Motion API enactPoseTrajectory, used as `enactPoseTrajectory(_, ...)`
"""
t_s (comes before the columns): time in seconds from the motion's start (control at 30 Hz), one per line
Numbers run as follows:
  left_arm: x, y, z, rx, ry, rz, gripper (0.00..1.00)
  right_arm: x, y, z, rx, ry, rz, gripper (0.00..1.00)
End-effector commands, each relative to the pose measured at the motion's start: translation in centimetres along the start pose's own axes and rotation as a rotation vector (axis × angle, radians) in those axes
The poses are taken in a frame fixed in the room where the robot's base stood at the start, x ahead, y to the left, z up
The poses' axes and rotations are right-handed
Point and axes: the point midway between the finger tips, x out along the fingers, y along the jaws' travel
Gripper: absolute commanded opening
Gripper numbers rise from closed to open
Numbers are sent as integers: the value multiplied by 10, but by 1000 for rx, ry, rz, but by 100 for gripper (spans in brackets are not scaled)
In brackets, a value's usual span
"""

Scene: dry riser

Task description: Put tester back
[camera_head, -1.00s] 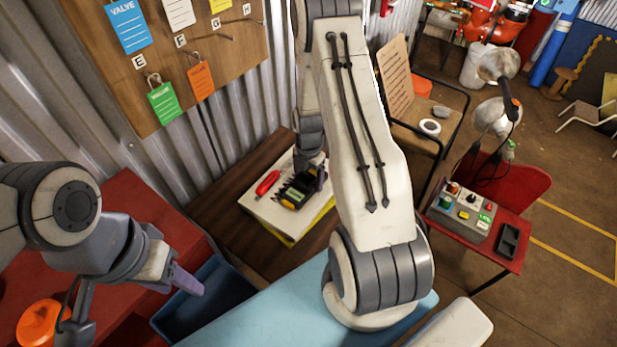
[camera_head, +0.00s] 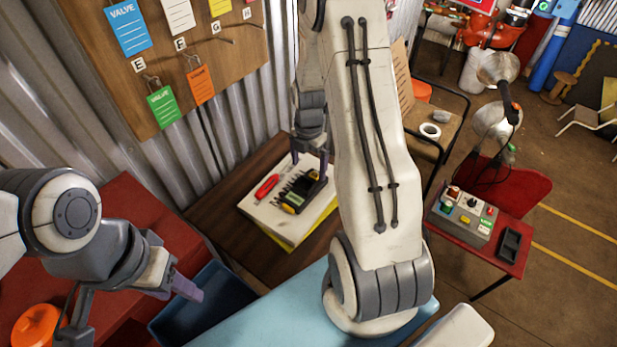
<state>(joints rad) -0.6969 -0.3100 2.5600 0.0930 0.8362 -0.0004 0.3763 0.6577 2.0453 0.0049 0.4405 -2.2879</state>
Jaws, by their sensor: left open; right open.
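A black item with yellow parts (camera_head: 300,190) lies on a pale pad or book stack with a yellow edge (camera_head: 264,215), on the brown wooden table. A red item (camera_head: 266,187) lies beside it on the left. I cannot tell for sure which of these is the tester. My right gripper (camera_head: 310,161) is open just above and behind the black item, its purple fingers apart; my arm hides part of the area to its right. My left gripper (camera_head: 187,286) is open and empty over the blue bin (camera_head: 222,304), with one purple finger clearly showing.
A board with hanging tags (camera_head: 190,50) and a corrugated wall stand behind the table. A red surface with an orange round object (camera_head: 38,326) is at left. A red table with a grey control box (camera_head: 464,215) and black tray (camera_head: 510,245) stands at right.

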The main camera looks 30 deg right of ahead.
Motion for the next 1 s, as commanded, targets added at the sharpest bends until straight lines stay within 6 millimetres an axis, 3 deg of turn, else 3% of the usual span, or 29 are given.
enactPoseTrajectory(0.2, 2, 0, 0, 0, 0, 0, 50, -33, 0, 0, 0, -2, 2, 100)
enactPoseTrajectory(0.47, 2, 0, 0, 0, 0, 0, 50, -43, 0, -2, 3, 0, 0, 100)
enactPoseTrajectory(0.57, 2, 0, 0, 0, 0, 0, 50, -51, 7, -16, 37, -1, 4, 100)
enactPoseTrajectory(0.67, 2, 0, 0, 0, 0, 0, 50, -71, 18, -52, 133, 0, 13, 100)
enactPoseTrajectory(0.8, 2, 0, 0, 0, 0, 0, 50, -106, 23, -130, 350, 11, 26, 100)
enactPoseTrajectory(1.0, 2, 0, 0, 0, 0, 0, 50, -147, -8, -236, 701, 44, 29, 100)
